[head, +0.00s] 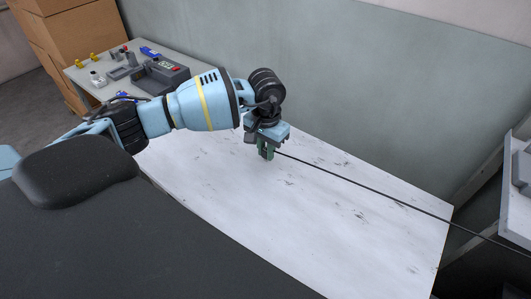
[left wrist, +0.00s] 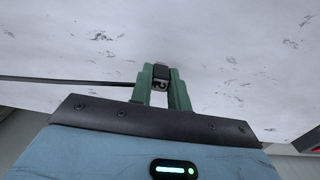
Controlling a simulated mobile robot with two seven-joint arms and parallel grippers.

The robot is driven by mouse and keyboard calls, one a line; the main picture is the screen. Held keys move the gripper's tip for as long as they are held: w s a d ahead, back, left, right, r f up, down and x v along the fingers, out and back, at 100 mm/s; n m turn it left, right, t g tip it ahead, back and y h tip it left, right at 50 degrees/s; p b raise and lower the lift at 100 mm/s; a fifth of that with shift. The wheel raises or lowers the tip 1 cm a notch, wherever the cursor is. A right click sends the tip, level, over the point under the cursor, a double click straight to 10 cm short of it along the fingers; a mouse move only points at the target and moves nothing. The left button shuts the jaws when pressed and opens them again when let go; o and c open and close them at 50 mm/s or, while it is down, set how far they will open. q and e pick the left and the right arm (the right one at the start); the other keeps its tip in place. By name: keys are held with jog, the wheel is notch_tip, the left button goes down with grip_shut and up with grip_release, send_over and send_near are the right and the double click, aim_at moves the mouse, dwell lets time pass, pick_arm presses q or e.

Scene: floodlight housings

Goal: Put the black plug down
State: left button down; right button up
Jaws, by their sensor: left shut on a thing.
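My left gripper (head: 265,153) hangs over the white table (head: 330,215) in the head view, its green fingers pointing down. In the left wrist view the green fingers (left wrist: 161,84) are shut on the black plug (left wrist: 161,72), a small dark block between the fingertips. In the head view the fingers mostly hide the plug. A black cable (head: 375,190) runs from the fingers to the right, past the table's right edge. I cannot tell whether the plug touches the table top. My right gripper is not in view.
The white table top is scuffed and clear of loose objects. A grey side table (head: 90,75) at the back left carries a dark device (head: 160,78) and several small parts. Cardboard boxes (head: 75,35) stand behind it. A wall (head: 350,70) runs along the table's far side.

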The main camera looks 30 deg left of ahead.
pick_arm(q)
jog(key=shift+f, duration=0.8)
jog(key=shift+f, duration=0.1)
jog(key=shift+f, duration=0.2)
jog(key=c, duration=1.3)
grip_release()
jog(key=shift+c, duration=0.2)
jog(key=shift+r, duration=0.15)
